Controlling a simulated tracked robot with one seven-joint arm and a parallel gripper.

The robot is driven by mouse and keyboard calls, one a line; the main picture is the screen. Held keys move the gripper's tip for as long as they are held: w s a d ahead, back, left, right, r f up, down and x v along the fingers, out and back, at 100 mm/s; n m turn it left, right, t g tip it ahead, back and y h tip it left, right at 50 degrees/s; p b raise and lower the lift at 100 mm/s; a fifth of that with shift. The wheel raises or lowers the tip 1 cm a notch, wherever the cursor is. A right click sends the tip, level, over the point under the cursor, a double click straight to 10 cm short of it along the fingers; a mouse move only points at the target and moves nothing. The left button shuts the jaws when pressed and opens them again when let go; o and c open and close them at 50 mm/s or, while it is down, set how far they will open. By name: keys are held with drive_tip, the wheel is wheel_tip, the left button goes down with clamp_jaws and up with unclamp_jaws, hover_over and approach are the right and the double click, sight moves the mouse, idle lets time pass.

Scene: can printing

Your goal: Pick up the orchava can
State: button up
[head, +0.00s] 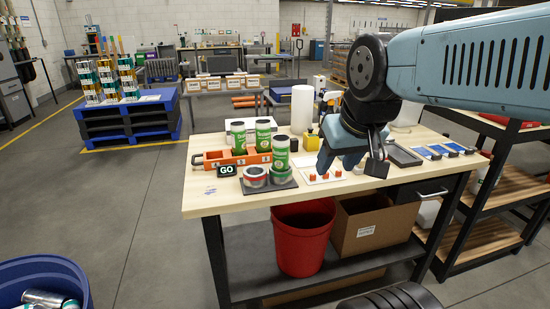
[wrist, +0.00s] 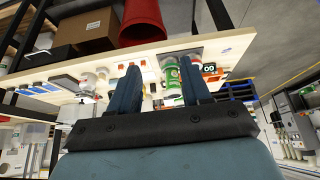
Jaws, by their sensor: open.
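Several green-and-white cans stand on the wooden workbench (head: 210,200); I cannot read which is the orchava can. One tall can (head: 281,153) stands at the dark mat, above a low round holder (head: 281,173). Two more, a left can (head: 238,138) and a right can (head: 263,133), stand at the orange rack (head: 215,160). My gripper (head: 350,163) is open and empty over the bench, to the right of the cans. In the wrist view, which is upside down, my gripper (wrist: 159,62) has its fingers apart, with green cans (wrist: 190,80) beyond and partly hidden by the right finger.
A red-and-white round holder (head: 255,177) and a GO button (head: 227,170) are near the bench's left front. A white panel with orange buttons (head: 322,176) lies below my gripper. A red bin (head: 302,240) and cardboard box (head: 375,225) are beneath the bench.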

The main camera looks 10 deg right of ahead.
drive_tip(key=o, duration=0.3)
drive_tip(key=shift+w+d+f+n+g+h, duration=0.2)
drive_tip(key=shift+f+n+g+h, duration=0.1)
drive_tip(key=shift+f+n, duration=0.15)
drive_tip(key=o, duration=0.5)
drive_tip(key=w+d+f+n+g+h, duration=0.1)
drive_tip(key=n, duration=0.1)
drive_tip(key=w+d+f+n+g+h, duration=0.1)
drive_tip(key=w+d+f+n+h, duration=0.1)
drive_tip(key=w+d+f+n+g+h, duration=0.1)
drive_tip(key=f+n+h, duration=0.1)
drive_tip(key=shift+w+d, duration=0.15)
drive_tip(key=shift+d, duration=0.05)
drive_tip(key=n+t+h, duration=0.6)
drive_tip(key=n+t, duration=0.6)
drive_tip(key=n, duration=0.9)
approach(276, 144)
drive_tip(key=x, duration=0.9)
drive_tip(key=shift+w, duration=0.2)
drive_tip(key=shift+s+d+x, duration=0.1)
drive_tip(key=shift+d+x, duration=0.05)
drive_tip(key=shift+x, duration=1.2)
drive_tip(key=shift+s+d+x, duration=0.1)
drive_tip(key=shift+x, duration=1.2)
